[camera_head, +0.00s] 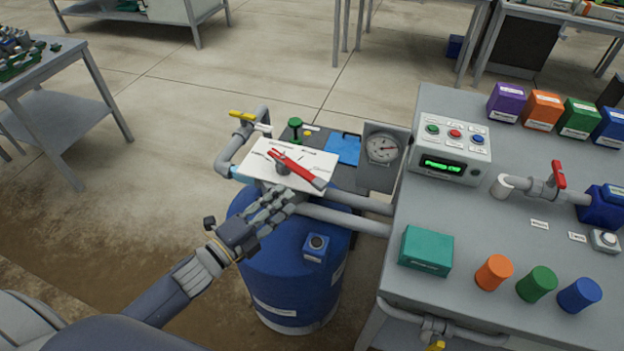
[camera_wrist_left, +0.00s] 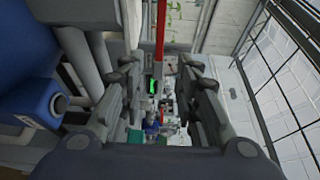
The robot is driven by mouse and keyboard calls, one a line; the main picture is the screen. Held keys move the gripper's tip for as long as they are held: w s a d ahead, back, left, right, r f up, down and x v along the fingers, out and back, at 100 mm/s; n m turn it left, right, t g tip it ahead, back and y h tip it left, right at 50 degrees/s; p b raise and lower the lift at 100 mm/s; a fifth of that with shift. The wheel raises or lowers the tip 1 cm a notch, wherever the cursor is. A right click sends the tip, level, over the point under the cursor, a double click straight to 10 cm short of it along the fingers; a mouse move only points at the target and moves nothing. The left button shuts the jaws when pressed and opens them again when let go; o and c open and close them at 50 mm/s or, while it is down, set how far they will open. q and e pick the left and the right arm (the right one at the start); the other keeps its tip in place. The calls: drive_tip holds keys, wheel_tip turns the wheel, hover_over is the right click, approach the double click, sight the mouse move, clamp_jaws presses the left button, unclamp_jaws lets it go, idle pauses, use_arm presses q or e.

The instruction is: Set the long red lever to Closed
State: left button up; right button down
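The long red lever (camera_head: 296,168) lies over a white label plate (camera_head: 318,164) above the blue tank, running from upper left to lower right across the plate. The writing on the plate is too small to read surely. My left gripper (camera_head: 285,196) is just in front of the plate, close to the lever; I cannot tell from the head view whether they touch. In the left wrist view the red lever (camera_wrist_left: 160,35) comes down from the top between the open fingers (camera_wrist_left: 160,85). My right gripper is not in view.
The blue tank (camera_head: 300,285) stands below my left gripper, with grey pipes (camera_head: 345,218) to the right. A grey bench (camera_head: 470,230) holds a control box (camera_head: 450,140), coloured boxes and a smaller red-handled valve (camera_head: 558,175). A pressure gauge (camera_head: 382,148) stands beside the plate.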

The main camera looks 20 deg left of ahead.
sight(310, 176)
use_arm(q)
drive_tip(key=p+x, duration=0.1)
drive_tip(key=x, duration=0.9)
drive_tip(key=shift+w+f, duration=0.15)
drive_tip(key=shift+w, duration=0.05)
drive_tip(key=shift+c, duration=0.6)
clamp_jaws()
